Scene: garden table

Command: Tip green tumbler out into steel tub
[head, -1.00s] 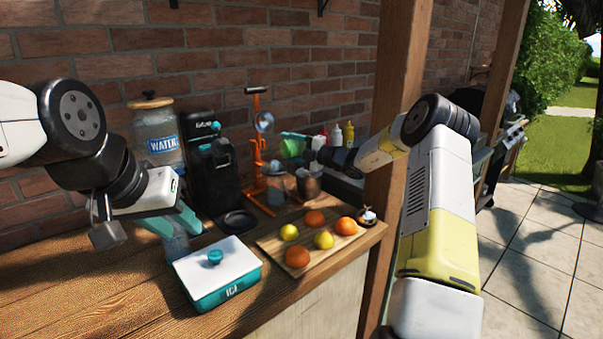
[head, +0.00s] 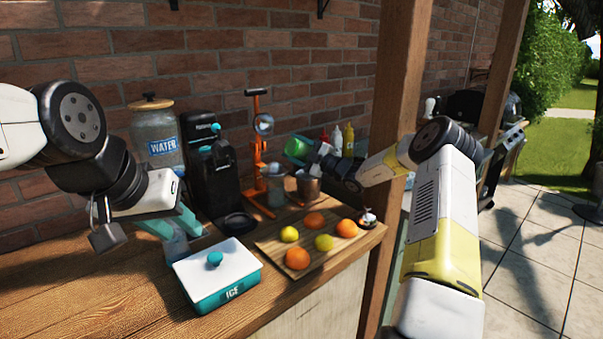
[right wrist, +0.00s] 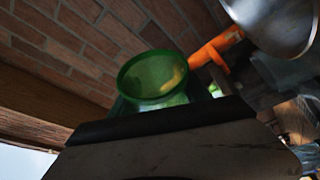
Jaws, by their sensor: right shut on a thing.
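My right gripper (head: 312,156) is shut on the green tumbler (head: 296,147), which is tilted in the air above the steel tub (head: 308,187). In the right wrist view the green tumbler (right wrist: 152,76) shows its round mouth, with something yellowish inside. The tub's inside is hidden in the head view.
A clear glass (head: 275,187) and an orange press (head: 258,165) stand left of the tub. A wooden board (head: 268,247) with several fruits lies in front. An ice box (head: 218,272), black machine (head: 212,180) and water jar (head: 157,140) stand further left. A wooden post (head: 390,90) rises at right.

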